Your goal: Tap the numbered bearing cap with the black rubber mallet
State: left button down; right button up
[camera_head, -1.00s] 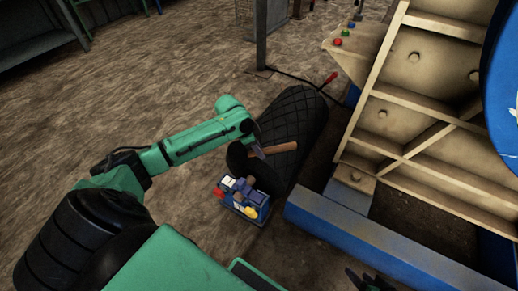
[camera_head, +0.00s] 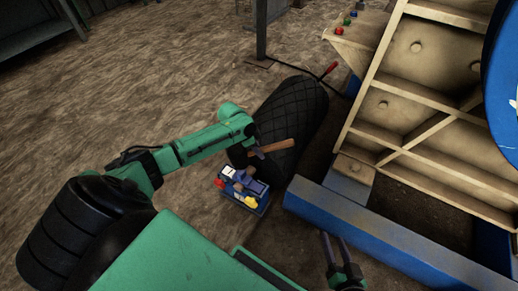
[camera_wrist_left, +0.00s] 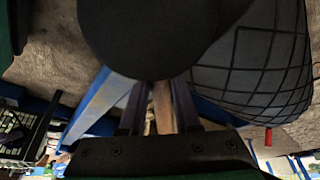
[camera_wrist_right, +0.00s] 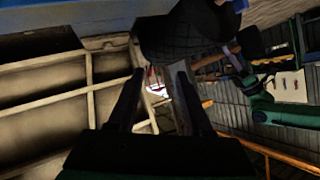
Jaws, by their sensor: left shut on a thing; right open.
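The black rubber mallet has a thick black head (camera_head: 238,156) and a wooden handle (camera_head: 280,146). My left gripper (camera_head: 258,151) is shut on this handle. In the left wrist view the head (camera_wrist_left: 150,35) fills the top centre, with the handle (camera_wrist_left: 163,105) between the fingers. My right gripper (camera_head: 335,245) is open and empty at the bottom of the head view. The right wrist view shows its fingers (camera_wrist_right: 158,78) apart, with the mallet off to the right. I cannot make out a numbered bearing cap in any view.
A black quilted cylinder (camera_head: 298,100) lies beside the mallet. A blue box of tools (camera_head: 254,208) stands just below it. The beige ribbed crusher (camera_head: 415,90), its blue base beam (camera_head: 370,230) and a blue wheel (camera_head: 500,85) fill the right. The floor at left is clear.

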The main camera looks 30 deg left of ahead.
pick_arm(q)
jog(key=shift+f, duration=0.1)
pick_arm(e)
jog(key=shift+f, duration=0.15)
pick_arm(q)
jog(key=shift+r, duration=0.3)
notch_tip(320, 180, up, 5)
jog(key=p, duration=0.4)
jog(key=shift+w+d, duration=0.15)
notch_tip(320, 180, up, 3)
jog(key=shift+r+g+y+p, duration=0.15)
jog(key=shift+g+y+p, duration=0.35)
jog(key=shift+p, duration=0.65)
pick_arm(e)
jog(key=s+d+f+g+h, duration=0.2)
jog(key=d+g+h, duration=0.1)
jog(key=d, duration=0.4)
jog(key=s+d+f+g+h, duration=0.3)
jog(key=d+g, duration=0.3)
jog(key=d, duration=0.2)
jog(key=shift+s+f+g, duration=0.2)
jog(key=shift+g, duration=0.1)
pick_arm(q)
jog(key=shift+p, duration=0.35)
pick_arm(e)
jog(key=shift+s+d+f, duration=0.1)
jog(key=shift+s+f, duration=0.05)
jog(key=shift+f, duration=0.35)
jog(key=shift+s+d+f, duration=0.1)
jog(key=shift+f, duration=0.4)
